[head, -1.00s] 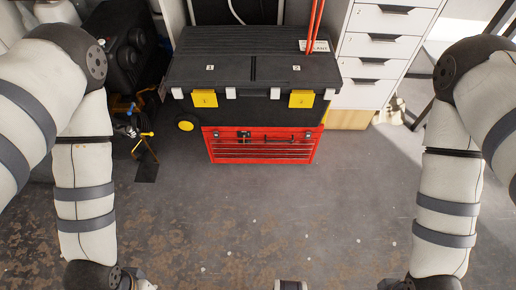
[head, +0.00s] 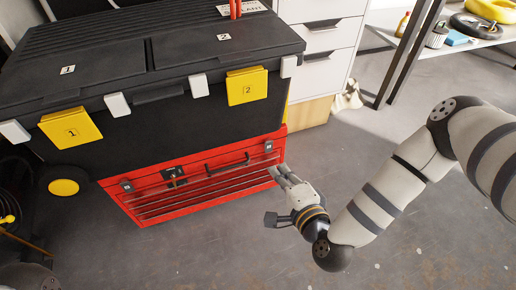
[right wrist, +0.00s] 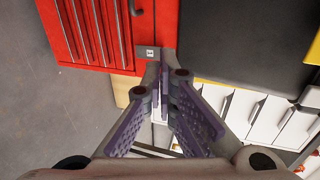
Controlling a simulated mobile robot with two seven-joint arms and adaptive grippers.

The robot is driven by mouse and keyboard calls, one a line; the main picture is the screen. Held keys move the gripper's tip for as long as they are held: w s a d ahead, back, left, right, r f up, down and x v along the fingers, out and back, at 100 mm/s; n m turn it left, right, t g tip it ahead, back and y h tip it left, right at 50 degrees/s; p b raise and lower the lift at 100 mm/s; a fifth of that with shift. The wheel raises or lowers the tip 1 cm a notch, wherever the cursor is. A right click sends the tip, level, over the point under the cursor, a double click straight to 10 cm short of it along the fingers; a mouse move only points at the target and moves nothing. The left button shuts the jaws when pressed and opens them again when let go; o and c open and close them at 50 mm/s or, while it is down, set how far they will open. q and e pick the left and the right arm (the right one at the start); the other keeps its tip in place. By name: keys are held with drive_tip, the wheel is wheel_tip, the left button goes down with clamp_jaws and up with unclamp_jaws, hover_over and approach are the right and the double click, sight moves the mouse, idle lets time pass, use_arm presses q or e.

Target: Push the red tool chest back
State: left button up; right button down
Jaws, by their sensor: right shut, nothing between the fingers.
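The red tool chest (head: 198,186) stands on the floor under a large black toolbox (head: 170,90) with yellow latches. Its front has thin drawers and a dark handle. My right gripper (head: 282,172) is shut and empty, with its fingertips at the right end of the chest's front. In the right wrist view the shut fingers (right wrist: 163,72) point to the chest's corner (right wrist: 140,50). I cannot tell whether they touch it. My left gripper is not in view.
White drawers (head: 320,45) on a wooden base stand right of the chest. A shelf (head: 475,38) with small items is at the far right. The grey floor (head: 240,245) in front is clear.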

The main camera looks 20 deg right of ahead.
sight(258, 140)
drive_tip(key=b+x, duration=0.1)
drive_tip(key=x, duration=0.2)
drive_tip(key=b+x, duration=0.1)
drive_tip(key=x, duration=0.3)
drive_tip(key=b+x, duration=0.2)
drive_tip(key=x, duration=0.2)
drive_tip(key=shift+w+r, duration=0.2)
drive_tip(key=shift+r, duration=0.05)
drive_tip(key=shift+w, duration=0.4)
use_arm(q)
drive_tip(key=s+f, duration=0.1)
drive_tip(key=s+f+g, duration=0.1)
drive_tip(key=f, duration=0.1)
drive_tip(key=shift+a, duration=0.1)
use_arm(e)
drive_tip(key=shift+r, duration=0.1)
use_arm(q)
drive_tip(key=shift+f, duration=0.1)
